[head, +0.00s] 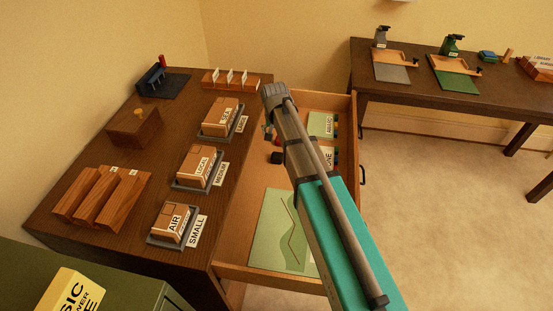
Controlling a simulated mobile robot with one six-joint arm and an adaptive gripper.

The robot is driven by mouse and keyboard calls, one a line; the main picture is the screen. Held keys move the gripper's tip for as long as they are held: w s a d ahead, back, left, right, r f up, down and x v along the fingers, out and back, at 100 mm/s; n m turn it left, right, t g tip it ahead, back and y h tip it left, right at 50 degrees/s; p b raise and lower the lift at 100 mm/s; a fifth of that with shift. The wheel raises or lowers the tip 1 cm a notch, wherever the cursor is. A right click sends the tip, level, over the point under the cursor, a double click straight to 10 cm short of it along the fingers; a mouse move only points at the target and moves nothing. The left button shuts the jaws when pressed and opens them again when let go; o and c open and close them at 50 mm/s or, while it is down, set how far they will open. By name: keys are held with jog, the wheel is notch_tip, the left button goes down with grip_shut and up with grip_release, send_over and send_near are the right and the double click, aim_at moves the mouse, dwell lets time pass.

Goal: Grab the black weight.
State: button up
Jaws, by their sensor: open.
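A small black object (277,157), which looks like the black weight, lies on the floor of the open drawer (240,225). My arm reaches over the drawer and covers part of it. My gripper (268,133) hangs below the end of the arm, small and partly hidden, just above the black object in the picture. It is open and holds nothing that I can see. I cannot tell how high it is above the drawer floor.
A green map sheet (270,235) and labelled cards (320,125) lie in the drawer. On the desk (150,222) stand boxes on trays (196,166), wooden blocks (100,197) and a card holder (231,79). A second table (400,95) stands at the back right.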

aim_at(277, 155)
jog(key=shift+w+d+f+b, duration=0.1)
jog(key=shift+w+f+b, duration=0.05)
jog(key=shift+f+b, duration=1.25)
jog(key=shift+w+f+b, duration=0.2)
jog(key=shift+f+b, duration=1.2)
jog(key=shift+f, duration=0.05)
jog(key=shift+w+d+f+b, duration=0.1)
jog(key=shift+w+f+b, duration=0.05)
jog(key=shift+f+b, duration=1.25)
jog(key=shift+f, duration=0.15)
jog(key=shift+w+f+b, duration=0.2)
jog(key=shift+f+b, duration=1)
jog(key=shift+b, duration=0.1)
jog(key=shift+w+f+b, duration=0.15)
jog(key=shift+f+b, duration=1.05)
jog(key=shift+b, duration=0.05)
jog(key=c, duration=1.3)
